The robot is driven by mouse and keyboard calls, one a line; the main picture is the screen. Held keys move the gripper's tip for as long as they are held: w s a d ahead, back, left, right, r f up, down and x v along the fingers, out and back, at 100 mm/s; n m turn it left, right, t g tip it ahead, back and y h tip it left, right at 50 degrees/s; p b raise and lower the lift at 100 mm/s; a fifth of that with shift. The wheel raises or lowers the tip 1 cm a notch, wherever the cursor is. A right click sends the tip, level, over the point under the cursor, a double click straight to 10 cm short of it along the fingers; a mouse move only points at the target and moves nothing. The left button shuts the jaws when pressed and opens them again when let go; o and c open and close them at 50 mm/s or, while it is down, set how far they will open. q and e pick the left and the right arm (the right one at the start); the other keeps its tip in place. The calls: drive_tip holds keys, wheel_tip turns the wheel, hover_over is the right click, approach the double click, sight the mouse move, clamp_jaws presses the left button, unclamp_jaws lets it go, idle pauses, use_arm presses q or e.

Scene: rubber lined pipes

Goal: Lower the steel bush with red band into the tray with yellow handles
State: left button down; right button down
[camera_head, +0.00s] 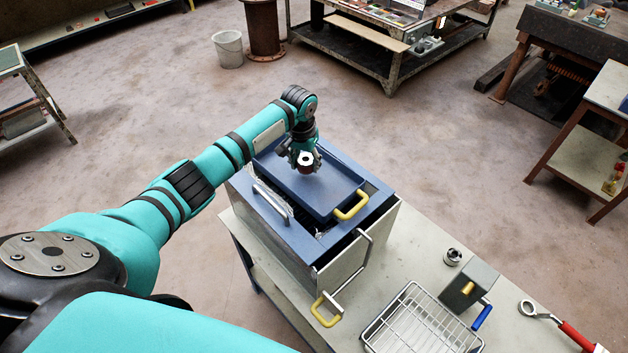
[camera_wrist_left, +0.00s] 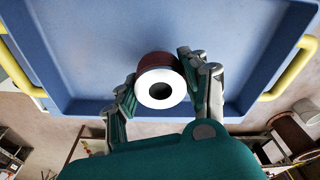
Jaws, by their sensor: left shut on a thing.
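The steel bush with red band (camera_head: 306,160) is held in my left gripper (camera_head: 305,157). In the left wrist view the bush (camera_wrist_left: 160,88) shows a bright ring end with a dark bore and a dark red band behind it. The fingers of my left gripper (camera_wrist_left: 158,92) press it from both sides. The blue tray with yellow handles (camera_head: 325,212) lies below on a blue box. In the left wrist view the tray (camera_wrist_left: 90,104) fills the background, with a yellow handle at each side. The bush appears over the tray floor; the gap cannot be judged exactly. My right gripper is not in view.
The blue box (camera_head: 300,240) with metal handles stands on a pale workbench (camera_head: 385,255). Right of it are a wire basket (camera_head: 420,325), a grey block (camera_head: 470,285), a small steel ring part (camera_head: 452,257) and a red-handled tool (camera_head: 570,333). Floor beyond the bench is open.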

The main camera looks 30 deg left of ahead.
use_arm(q)
drive_tip(key=shift+f+b, duration=0.75)
drive_tip(key=shift+f, duration=0.75)
idle(0.5)
drive_tip(key=c, duration=0.6)
unclamp_jaws()
drive_tip(key=r, duration=0.4)
drive_tip(key=s+r, duration=0.1)
drive_tip(key=r, duration=0.7)
drive_tip(key=shift+s, duration=0.2)
